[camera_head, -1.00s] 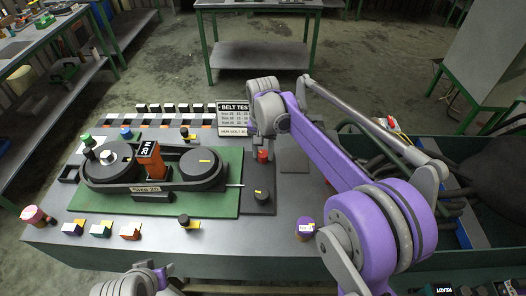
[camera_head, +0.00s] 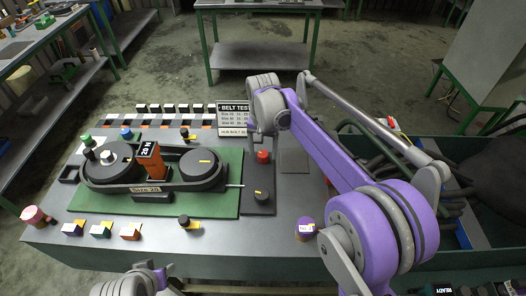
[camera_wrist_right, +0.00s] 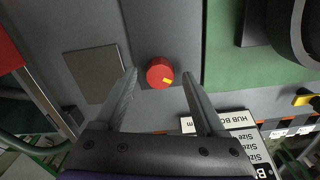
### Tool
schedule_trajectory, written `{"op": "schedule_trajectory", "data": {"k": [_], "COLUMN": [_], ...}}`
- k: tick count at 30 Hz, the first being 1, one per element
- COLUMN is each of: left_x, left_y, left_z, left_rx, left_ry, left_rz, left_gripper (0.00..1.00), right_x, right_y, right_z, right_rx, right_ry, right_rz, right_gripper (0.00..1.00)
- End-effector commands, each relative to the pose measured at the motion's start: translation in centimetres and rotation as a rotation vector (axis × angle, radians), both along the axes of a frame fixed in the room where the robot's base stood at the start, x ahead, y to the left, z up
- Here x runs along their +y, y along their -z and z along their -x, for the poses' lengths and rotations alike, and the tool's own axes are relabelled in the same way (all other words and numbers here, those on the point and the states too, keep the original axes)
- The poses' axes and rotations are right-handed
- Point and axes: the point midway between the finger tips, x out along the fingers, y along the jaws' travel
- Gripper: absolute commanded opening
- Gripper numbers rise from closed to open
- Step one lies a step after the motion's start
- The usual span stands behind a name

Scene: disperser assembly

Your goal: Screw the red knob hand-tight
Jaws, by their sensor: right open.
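The red knob (camera_head: 263,156) stands on the grey strip to the right of the green belt-test plate (camera_head: 228,206). In the right wrist view the red knob (camera_wrist_right: 160,73) shows from above with a small yellow mark on its lower right. My right gripper (camera_wrist_right: 159,78) is open, its two fingers on either side of the knob with a gap on both sides. In the head view the right gripper (camera_head: 262,140) is just above and behind the knob, partly hidden by its own wrist. My left arm shows only at the bottom edge; its fingertips are not seen.
A black knob (camera_head: 261,197) with a yellow mark sits in front of the red one. The belt rig (camera_head: 150,165) lies to the left. The belt-test sign (camera_head: 233,118) stands close behind my right gripper. A purple-topped container (camera_head: 306,228) stands at the front right.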

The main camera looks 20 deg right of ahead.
Motion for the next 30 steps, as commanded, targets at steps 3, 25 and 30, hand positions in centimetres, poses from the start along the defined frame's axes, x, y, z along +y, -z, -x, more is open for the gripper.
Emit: {"op": "schedule_trajectory", "data": {"k": [3, 25, 30], "left_x": [0.0, 0.0, 0.0], "left_y": [-0.2, -0.9, -0.9], "left_z": [-0.1, -0.3, -0.3], "left_rx": [-0.001, -0.006, -0.006], "left_ry": [0.0, 0.0, 0.0], "left_rz": [0.0, 0.0, 0.0], "left_gripper": [0.46, 0.46, 0.46], "right_x": [0.0, 0.0, 0.0], "right_y": [-2.2, -9.8, -9.8], "right_z": [0.0, 0.0, 0.0], "right_rx": [0.0, 0.0, 0.0], "right_ry": [0.0, 0.0, 0.0], "right_rz": [0.0, 0.0, 0.0], "right_gripper": [0.73, 0.73, 0.73]}}
